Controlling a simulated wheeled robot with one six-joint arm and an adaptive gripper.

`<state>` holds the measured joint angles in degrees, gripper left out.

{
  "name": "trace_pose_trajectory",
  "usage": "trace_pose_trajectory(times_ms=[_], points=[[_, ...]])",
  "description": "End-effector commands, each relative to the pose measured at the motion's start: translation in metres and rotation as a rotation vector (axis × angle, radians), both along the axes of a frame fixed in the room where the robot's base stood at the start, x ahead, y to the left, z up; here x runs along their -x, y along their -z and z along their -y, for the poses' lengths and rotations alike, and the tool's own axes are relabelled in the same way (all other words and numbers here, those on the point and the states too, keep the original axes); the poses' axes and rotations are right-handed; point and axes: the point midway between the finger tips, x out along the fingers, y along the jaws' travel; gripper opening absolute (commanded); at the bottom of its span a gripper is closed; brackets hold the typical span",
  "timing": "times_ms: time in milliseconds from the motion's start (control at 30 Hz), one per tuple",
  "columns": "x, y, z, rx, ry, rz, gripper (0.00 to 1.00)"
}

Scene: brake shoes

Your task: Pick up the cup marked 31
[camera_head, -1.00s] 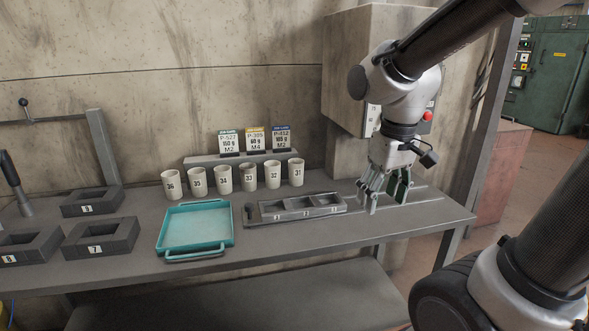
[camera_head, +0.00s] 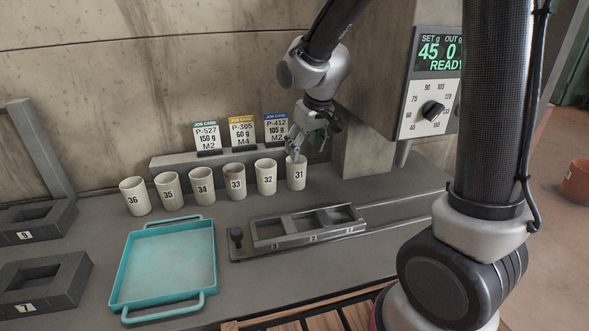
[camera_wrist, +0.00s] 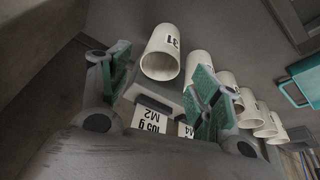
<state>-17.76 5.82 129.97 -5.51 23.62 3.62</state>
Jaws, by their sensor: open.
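The cup marked 31 (camera_head: 296,178) is a cream cup standing upright at the right end of a row of similar cups. In the wrist view the cup marked 31 (camera_wrist: 164,45) shows its rim towards me. My gripper (camera_head: 306,148) is above and at the back of this cup in the head view, partly overlapping its rim. In the wrist view my gripper (camera_wrist: 162,84) has its green-padded fingers spread, with the cup's rim near the gap between them. It is empty, and I cannot tell whether the fingertips reach down beside the cup.
The cup marked 32 (camera_head: 266,179) stands close on the left, with several more beyond. Job cards on a ledge (camera_head: 175,160) stand just behind. A teal tray (camera_head: 206,262) and a three-slot holder (camera_head: 268,232) lie in front. A dosing machine (camera_head: 430,100) stands at right.

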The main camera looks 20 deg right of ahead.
Motion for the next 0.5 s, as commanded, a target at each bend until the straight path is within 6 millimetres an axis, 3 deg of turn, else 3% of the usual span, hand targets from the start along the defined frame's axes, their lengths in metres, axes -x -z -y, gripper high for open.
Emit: trace_pose_trajectory(times_ms=[167,500], points=[[-0.009,0.003,-0.003,-0.014,0.003,0.029,0.63],[-0.027,0.044,-0.01,-0.013,0.004,0.026,0.63]])
